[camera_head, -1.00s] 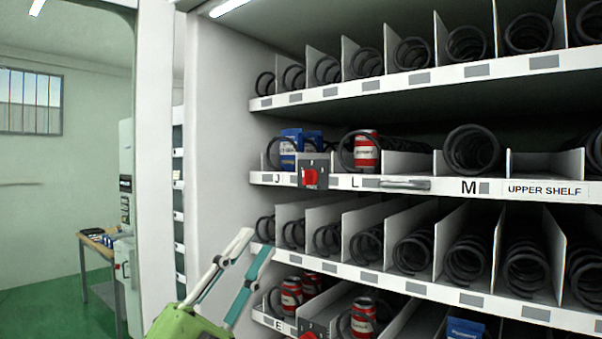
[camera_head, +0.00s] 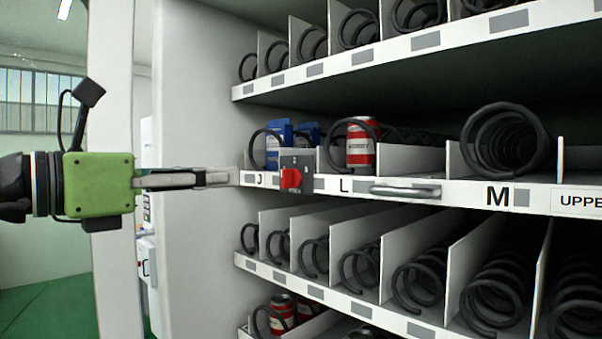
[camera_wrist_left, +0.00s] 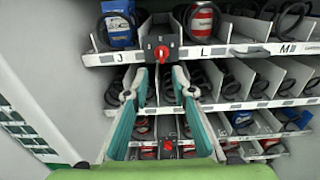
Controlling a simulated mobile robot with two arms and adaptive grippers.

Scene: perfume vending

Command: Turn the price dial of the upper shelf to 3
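The price dial (camera_head: 291,179) of the upper shelf is a red knob on a grey plate, on the shelf's white front edge (camera_head: 335,185) between labels J and L. It also shows in the left wrist view (camera_wrist_left: 161,53), beyond the fingertips and roughly centred between them. My left gripper (camera_head: 222,177) has a green body and points right, its tips left of the dial and apart from it. In the left wrist view the two fingers (camera_wrist_left: 160,92) are spread with nothing between them. The dial's numbers are too small to read. My right gripper is not in view.
Blue packs (camera_head: 279,140) and a red can (camera_head: 361,144) stand in the upper shelf behind the dial. A bar handle (camera_head: 405,190) sticks out right of it. A second red dial (camera_wrist_left: 168,145) is lower in the wrist view. The white cabinet side wall (camera_head: 195,260) is at left.

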